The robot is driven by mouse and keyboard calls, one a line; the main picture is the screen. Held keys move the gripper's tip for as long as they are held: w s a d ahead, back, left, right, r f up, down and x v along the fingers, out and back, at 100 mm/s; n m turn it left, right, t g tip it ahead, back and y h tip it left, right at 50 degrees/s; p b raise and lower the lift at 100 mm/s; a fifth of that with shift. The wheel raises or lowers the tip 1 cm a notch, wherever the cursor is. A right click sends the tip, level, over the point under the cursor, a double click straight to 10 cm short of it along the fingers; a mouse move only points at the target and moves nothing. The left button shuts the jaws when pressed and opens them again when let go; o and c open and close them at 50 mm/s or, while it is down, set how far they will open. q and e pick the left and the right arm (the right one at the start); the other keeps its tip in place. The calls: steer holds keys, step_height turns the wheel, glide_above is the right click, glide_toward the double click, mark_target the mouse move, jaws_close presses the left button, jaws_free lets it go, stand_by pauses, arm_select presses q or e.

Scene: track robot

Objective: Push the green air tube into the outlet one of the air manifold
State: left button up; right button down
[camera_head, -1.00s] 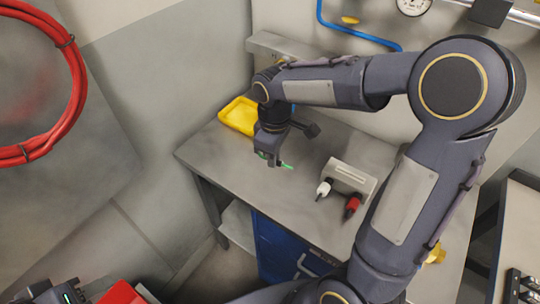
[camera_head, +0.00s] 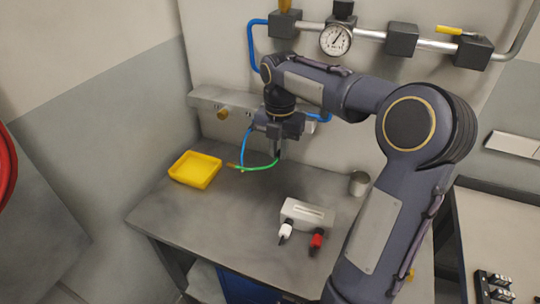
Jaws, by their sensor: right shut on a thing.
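The green air tube (camera_head: 262,167) curves up from just above the bench, beside the yellow tray, into my right gripper (camera_head: 279,152). My right gripper points down and is shut on its upper right end; the fingertips are small and partly hidden. The air manifold (camera_head: 208,98) is a grey bar on the back wall, with a brass fitting (camera_head: 222,113) on its front at the left. My right wrist and forearm hide much of the rest of it. I cannot tell which outlet is nearest the tube end. My left gripper is out of view.
A blue tube (camera_head: 245,150) hangs beside the green one. The yellow tray (camera_head: 195,169), a grey block (camera_head: 306,213) with white and red connectors, and a metal cup (camera_head: 359,183) stand on the bench (camera_head: 215,220). A pipe with a gauge (camera_head: 335,40) runs above.

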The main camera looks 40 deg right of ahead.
steer(key=shift+r, duration=0.1)
steer(key=shift+p, duration=0.35)
steer(key=shift+w+d+r+p, duration=0.1)
steer(key=shift+w+d+p, duration=0.25)
steer(key=shift+d+p, duration=0.15)
steer(key=w+d+p, duration=0.1)
steer(key=d, duration=0.1)
steer(key=w+d+p, duration=0.1)
steer(key=d, duration=0.1)
steer(key=shift+w+f, duration=0.15)
steer(key=shift+f, duration=0.05)
steer(key=shift+w+d, duration=0.1)
steer(key=shift+d, duration=0.05)
stand_by(1.2)
steer(key=shift+w+d, duration=0.15)
steer(key=shift+d, duration=0.1)
steer(key=shift+w+d, duration=0.45)
steer(key=shift+d, duration=0.35)
